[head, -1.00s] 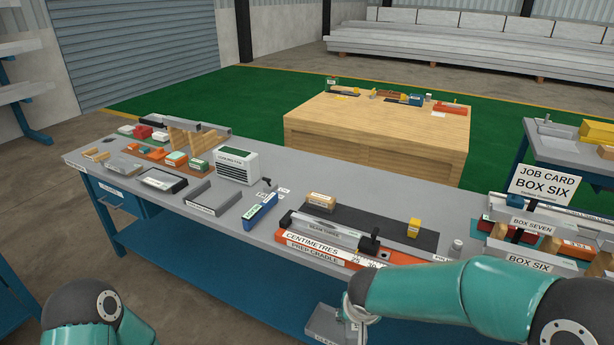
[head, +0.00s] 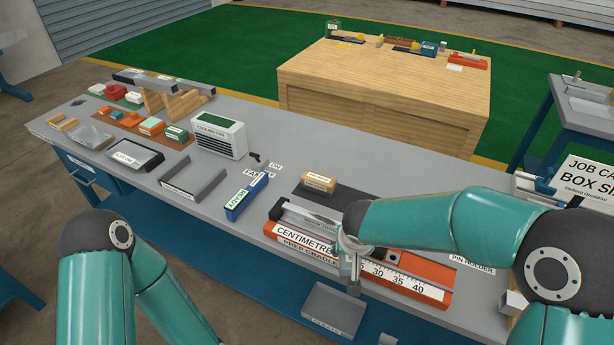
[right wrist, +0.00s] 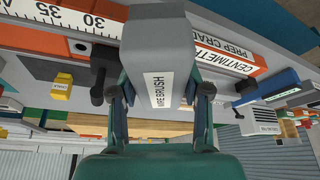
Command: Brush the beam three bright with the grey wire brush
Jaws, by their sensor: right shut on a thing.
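Beam three (head: 296,213) is a grey metal beam lying in the orange prep cradle (head: 430,289) with the centimetre scale along its front. My right arm hides the beam's right part in the head view. My right gripper (head: 350,272) is at the cradle's front edge, above the grey tray. It is shut on the grey wire brush, whose labelled block (right wrist: 158,70) fills the middle of the right wrist view between the fingers (right wrist: 162,92). I cannot tell whether the brush touches the beam. My left arm shows at the lower left, but its gripper is out of view.
A grey tray (head: 318,325) sits low at the bench front. Left of the cradle are a blue box (head: 246,197), a white cooling unit (head: 232,148) and several bins. A tan block (head: 318,182) lies behind the beam. A yellow block (right wrist: 62,87) shows in the right wrist view.

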